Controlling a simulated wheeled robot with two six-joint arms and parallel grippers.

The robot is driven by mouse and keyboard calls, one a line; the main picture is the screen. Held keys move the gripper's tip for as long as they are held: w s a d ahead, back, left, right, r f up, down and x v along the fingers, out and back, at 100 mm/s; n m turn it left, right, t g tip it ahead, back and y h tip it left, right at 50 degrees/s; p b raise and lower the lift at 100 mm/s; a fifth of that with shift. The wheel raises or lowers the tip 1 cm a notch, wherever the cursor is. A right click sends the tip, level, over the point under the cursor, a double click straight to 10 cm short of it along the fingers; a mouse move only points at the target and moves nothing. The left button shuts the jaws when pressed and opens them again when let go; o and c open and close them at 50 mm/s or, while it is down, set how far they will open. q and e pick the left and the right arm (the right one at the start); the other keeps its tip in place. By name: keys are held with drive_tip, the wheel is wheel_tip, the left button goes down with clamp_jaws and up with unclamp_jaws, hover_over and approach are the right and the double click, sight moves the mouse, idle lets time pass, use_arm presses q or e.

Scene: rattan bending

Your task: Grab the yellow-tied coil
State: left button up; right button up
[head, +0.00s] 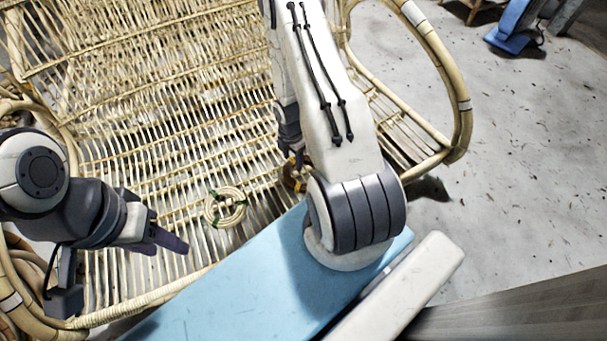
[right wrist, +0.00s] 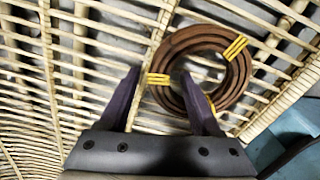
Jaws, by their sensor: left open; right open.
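The yellow-tied coil is a brown ring with yellow ties. It lies on the rattan seat in the right wrist view (right wrist: 176,48) and shows partly behind my right arm in the head view (head: 290,182). My right gripper (right wrist: 161,73) is open, with its fingertips on either side of the coil's left part, where one yellow tie sits; I cannot tell whether they touch it. In the head view the right gripper (head: 296,160) is just above the coil, mostly hidden by its arm. My left gripper (head: 168,242) is at the left above the seat's front, empty.
A pale coil with green ties (head: 225,207) lies on the slatted rattan seat (head: 150,150), between the left gripper and the yellow-tied coil. A curved rattan armrest (head: 460,100) rises at the right. A light blue surface (head: 230,290) lies in front.

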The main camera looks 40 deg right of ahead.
clamp_jaws()
drive_tip(key=shift+r, duration=0.15)
